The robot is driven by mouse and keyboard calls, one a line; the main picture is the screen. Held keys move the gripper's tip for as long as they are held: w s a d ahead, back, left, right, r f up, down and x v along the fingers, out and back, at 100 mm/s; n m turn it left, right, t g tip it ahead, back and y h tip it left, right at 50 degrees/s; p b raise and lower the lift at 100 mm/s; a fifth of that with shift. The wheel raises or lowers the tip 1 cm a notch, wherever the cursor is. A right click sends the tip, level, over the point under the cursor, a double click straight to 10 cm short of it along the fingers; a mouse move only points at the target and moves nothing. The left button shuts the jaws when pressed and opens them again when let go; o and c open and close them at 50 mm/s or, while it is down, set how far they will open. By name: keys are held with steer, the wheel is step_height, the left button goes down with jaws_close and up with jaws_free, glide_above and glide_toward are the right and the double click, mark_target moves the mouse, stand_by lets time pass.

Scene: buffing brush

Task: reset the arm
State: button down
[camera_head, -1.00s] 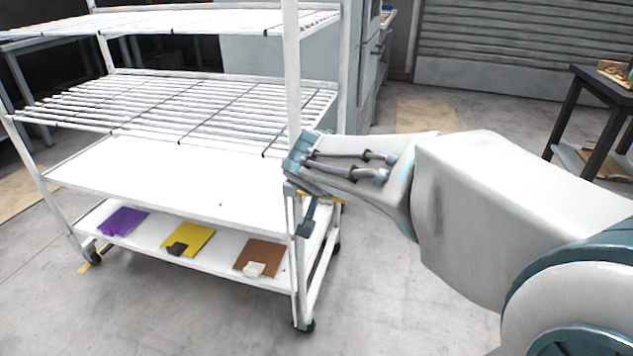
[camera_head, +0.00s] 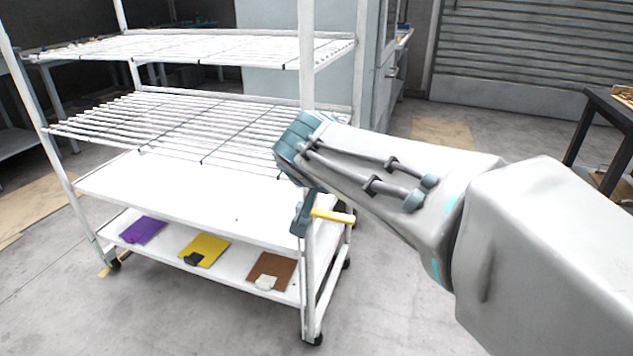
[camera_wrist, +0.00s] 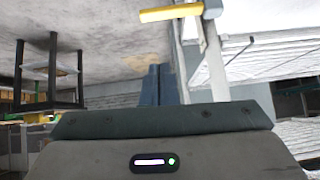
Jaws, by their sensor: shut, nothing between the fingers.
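My arm reaches in from the right in the head view. My gripper (camera_head: 302,222) points down in front of the front right post of a white wheeled cart (camera_head: 190,183). In the wrist view its two blue-grey fingers (camera_wrist: 160,85) lie side by side, shut, with nothing held. A yellow bar (camera_head: 334,216) shows just right of the fingers in the head view. In the wrist view the yellow bar (camera_wrist: 171,13) is apart from the fingers, close to the cart's post.
The cart's bottom shelf carries a purple pad (camera_head: 143,231), a yellow pad (camera_head: 206,250) and a brown pad (camera_head: 271,272), with small blocks on or beside them. Wire shelves (camera_head: 190,130) are above. A dark table (camera_head: 603,130) stands at right. Floor between is clear.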

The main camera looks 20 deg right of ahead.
steer(key=shift+s+a+r, duration=0.4)
steer(key=shift+a+r, duration=0.05)
steer(key=shift+a, duration=0.1)
steer(key=shift+r, duration=0.1)
